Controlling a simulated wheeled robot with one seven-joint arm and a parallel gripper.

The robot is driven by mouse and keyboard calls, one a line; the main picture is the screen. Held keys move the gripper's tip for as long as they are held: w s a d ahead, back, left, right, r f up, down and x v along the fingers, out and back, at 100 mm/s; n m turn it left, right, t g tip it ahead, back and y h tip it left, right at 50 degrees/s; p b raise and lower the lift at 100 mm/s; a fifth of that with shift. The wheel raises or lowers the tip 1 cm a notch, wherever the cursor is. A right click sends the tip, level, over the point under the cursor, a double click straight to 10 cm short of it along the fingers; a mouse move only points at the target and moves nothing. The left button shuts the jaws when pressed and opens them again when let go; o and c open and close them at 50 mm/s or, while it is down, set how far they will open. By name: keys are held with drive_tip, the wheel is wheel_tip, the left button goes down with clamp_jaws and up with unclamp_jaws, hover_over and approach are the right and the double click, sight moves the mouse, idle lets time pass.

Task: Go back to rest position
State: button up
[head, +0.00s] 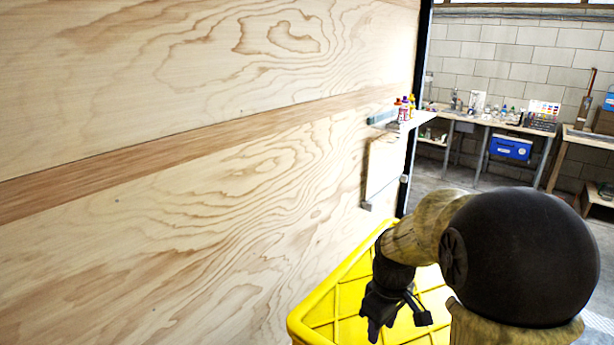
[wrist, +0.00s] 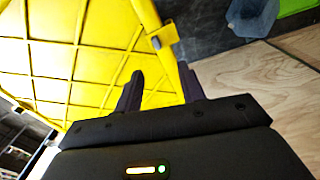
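My gripper (head: 397,318) hangs at the end of my arm in the lower right of the head view, over or in front of a yellow ribbed container (head: 325,302). In the wrist view my gripper (wrist: 160,85) has its two dark fingers apart, with nothing between them. The yellow ribbed surface (wrist: 60,55) lies beyond the fingers there. My arm hides much of the container in the head view.
A plywood wall (head: 200,190) fills the left. A small shelf (head: 412,122) with bottles (head: 404,110) sticks out at its far end. A blue-grey item (wrist: 252,15) lies on the dark floor.

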drive_tip(key=s+a+r+m+t+p, duration=0.2)
drive_tip(key=s+m+p, duration=0.2)
drive_tip(key=s+m, duration=0.3)
drive_tip(key=s, duration=0.2)
drive_tip(key=shift+s+m, duration=0.4)
